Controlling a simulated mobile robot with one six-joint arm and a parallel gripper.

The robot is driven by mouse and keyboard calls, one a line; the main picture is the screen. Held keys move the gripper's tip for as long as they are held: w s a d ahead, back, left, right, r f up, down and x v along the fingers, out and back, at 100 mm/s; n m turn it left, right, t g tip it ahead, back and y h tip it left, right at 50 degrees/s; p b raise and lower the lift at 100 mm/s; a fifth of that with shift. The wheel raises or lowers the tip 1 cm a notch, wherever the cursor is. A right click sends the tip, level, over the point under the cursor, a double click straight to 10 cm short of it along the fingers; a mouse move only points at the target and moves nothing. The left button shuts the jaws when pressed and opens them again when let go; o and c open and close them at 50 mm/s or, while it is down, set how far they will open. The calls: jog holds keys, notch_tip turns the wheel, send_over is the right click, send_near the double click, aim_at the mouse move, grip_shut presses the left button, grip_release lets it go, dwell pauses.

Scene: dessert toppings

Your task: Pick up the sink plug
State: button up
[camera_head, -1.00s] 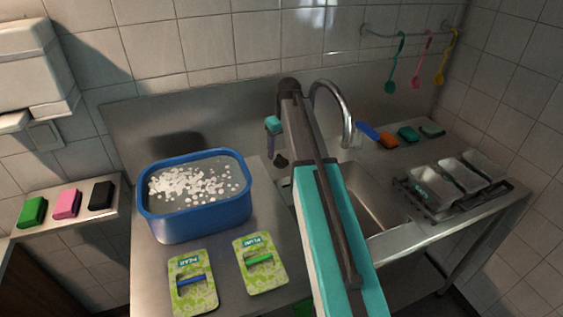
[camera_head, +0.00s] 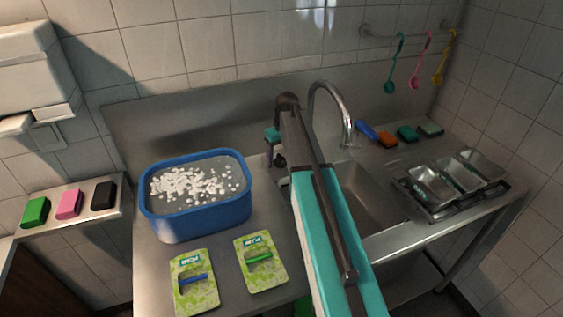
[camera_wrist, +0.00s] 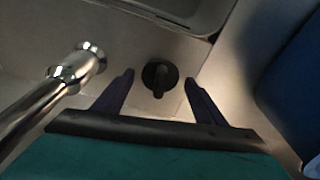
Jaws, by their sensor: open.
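The sink plug (camera_wrist: 160,72) is a round black disc with an upright knob. In the wrist view it sits on the steel surface between my two purple fingers, with a gap on each side. In the head view the plug (camera_head: 280,160) is a small dark shape behind the sink basin's left corner, close to my gripper (camera_head: 269,163). My gripper (camera_wrist: 159,79) is open and empty, its fingers pointing towards the plug. Whether the fingertips reach down to the plug's height cannot be told.
The chrome tap (camera_head: 346,125) stands close beside my gripper. A blue tub (camera_head: 197,218) of water with white pieces stands to the left. The sink basin (camera_head: 375,195) is partly hidden by my arm. Metal trays (camera_head: 432,187) are at the right.

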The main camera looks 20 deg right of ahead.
aim_at(280, 155)
jog(key=c, duration=1)
jog(key=shift+r, duration=0.15)
jog(key=shift+r+b, duration=0.85)
jog(key=shift+r, duration=0.8)
jog(key=s+b, duration=0.1)
jog(key=s, duration=0.4)
jog(key=s+r+b, duration=0.1)
jog(key=s, duration=0.4)
jog(key=s+b, duration=0.1)
jog(key=s, duration=0.5)
jog(key=shift+a+r, duration=0.2)
jog(key=shift+a, duration=0.1)
